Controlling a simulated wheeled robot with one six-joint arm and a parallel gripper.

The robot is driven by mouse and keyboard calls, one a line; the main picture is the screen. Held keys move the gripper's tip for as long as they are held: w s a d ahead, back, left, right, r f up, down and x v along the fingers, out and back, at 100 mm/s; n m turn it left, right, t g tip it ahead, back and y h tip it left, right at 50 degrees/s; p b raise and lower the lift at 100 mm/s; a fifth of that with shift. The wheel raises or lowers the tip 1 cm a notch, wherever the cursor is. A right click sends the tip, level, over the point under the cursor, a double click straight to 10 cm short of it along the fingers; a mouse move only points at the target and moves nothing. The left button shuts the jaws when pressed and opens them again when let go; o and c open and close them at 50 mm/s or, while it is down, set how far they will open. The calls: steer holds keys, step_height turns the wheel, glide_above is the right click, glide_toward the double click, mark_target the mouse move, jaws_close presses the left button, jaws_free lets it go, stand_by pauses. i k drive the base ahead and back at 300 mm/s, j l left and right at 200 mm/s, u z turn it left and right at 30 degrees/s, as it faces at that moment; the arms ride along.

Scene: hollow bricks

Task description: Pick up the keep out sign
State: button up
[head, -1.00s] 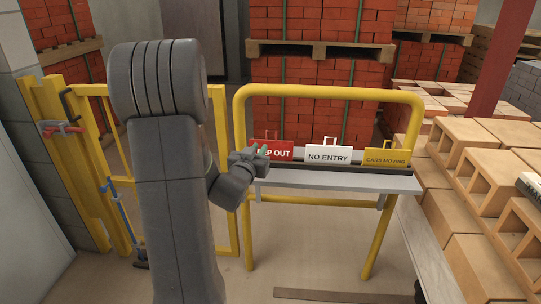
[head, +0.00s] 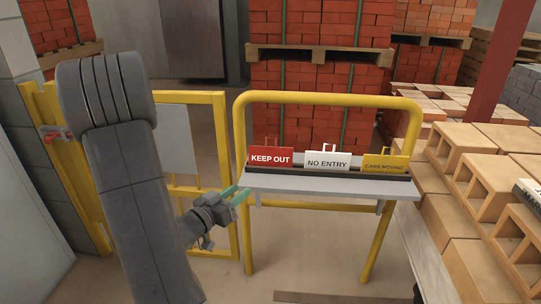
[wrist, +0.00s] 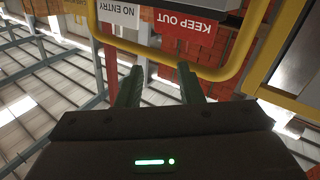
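The keep out sign (head: 270,158) is a red plate with white lettering and a handle on top. It stands upright at the left end of the shelf on the yellow barrier, fully visible in the head view. In the wrist view the same red sign (wrist: 186,28) appears upside down beyond the fingers. My gripper (head: 241,196) is below and left of the sign, by the shelf's left end and apart from the sign. In the wrist view its two fingers (wrist: 160,87) are spread with nothing between them.
A white NO ENTRY sign (head: 328,161) and a yellow CARS MOVING sign (head: 385,164) stand to the right on the grey shelf (head: 330,184). The yellow barrier rail (head: 330,97) arches above. A yellow gate (head: 220,150) is at left, hollow bricks (head: 480,150) at right.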

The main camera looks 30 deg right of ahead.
mark_target(266, 156)
steer(key=i+z, duration=0.1)
steer(key=z, duration=0.25)
steer(key=j+z, duration=0.15)
steer(key=z, duration=0.2)
steer(key=i+j+z, duration=0.1)
steer(key=z, duration=0.3)
steer(key=i+j+z, duration=0.15)
steer(key=j, duration=0.3)
steer(key=i+j+z, duration=0.15)
steer(key=j, duration=0.3)
steer(key=i+j+z, duration=0.1)
steer(key=j, duration=0.4)
steer(key=i+j+z, duration=0.15)
steer(key=j, duration=0.35)
steer(key=i+j+z, duration=0.15)
steer(key=j, duration=0.4)
